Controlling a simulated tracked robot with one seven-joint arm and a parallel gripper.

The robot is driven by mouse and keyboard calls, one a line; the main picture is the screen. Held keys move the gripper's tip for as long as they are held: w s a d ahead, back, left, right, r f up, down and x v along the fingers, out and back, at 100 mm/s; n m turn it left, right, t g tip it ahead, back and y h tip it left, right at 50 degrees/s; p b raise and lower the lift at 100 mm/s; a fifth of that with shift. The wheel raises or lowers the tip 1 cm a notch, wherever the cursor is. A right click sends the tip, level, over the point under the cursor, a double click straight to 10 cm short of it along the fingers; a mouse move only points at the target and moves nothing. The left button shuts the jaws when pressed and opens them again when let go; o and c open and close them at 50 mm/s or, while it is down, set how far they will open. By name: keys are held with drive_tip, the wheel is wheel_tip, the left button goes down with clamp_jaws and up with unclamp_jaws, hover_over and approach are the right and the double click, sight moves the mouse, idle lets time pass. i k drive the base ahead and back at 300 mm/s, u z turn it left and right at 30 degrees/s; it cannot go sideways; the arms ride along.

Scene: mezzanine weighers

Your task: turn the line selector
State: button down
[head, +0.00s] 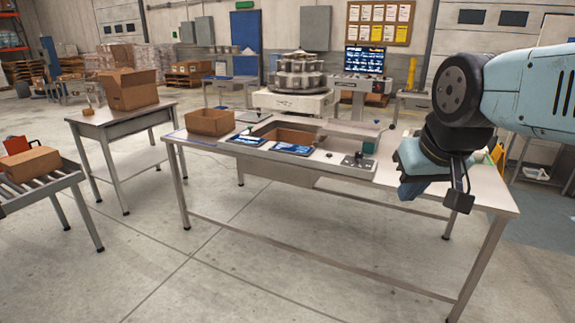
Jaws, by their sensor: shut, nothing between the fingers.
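A small grey metal panel (358,161) with dark knob-like parts is set at the front of the long steel table. It may carry the line selector, but it is too small to read its setting. My gripper (410,190) hangs at the right, over the right half of the table and to the right of the panel, apart from it. The gripper is shut and empty. Its tips are small and partly hidden by its own light blue housing.
The steel table (450,192) also holds an open cardboard box (210,122), two blue-screened units (292,149) and a raised metal tray (345,127). A side table (95,115) with a carton (130,90) and a roller conveyor (40,185) stand left. The floor in front is clear.

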sight(358, 155)
drive_tip(key=u, duration=0.15)
drive_tip(key=i, duration=1)
drive_tip(key=z, duration=0.6)
